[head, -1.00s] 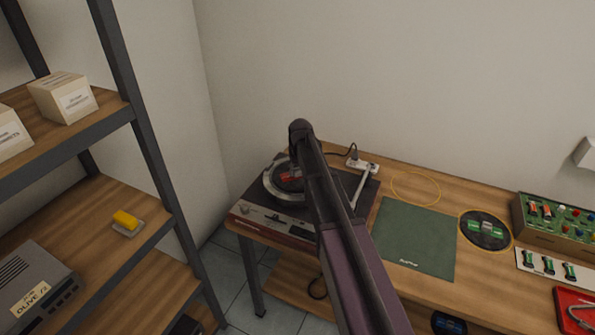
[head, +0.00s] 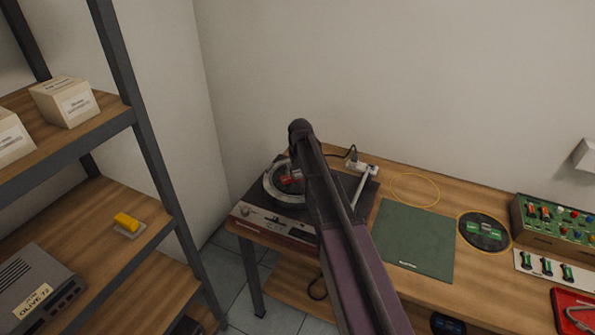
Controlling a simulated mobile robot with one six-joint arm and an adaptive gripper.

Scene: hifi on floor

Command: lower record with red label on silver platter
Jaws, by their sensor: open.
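The turntable (head: 262,217) stands at the left end of the wooden bench. Its silver platter (head: 271,197) shows as a bright ring left of my arm. The dark record's red label (head: 286,182) shows inside that ring, partly covered by my arm. I cannot tell whether the record lies flat on the platter or just above it. My arm rises from the bottom edge to a rounded joint above the turntable. My gripper is hidden behind the arm.
A green mat (head: 413,240) lies right of the turntable, with a yellow ring (head: 415,188) behind it. A dark record with a green label (head: 484,232) lies farther right, near a green component box (head: 556,220). A shelf (head: 110,218) stands at the left. The white tonearm (head: 363,186) is at the turntable's right.

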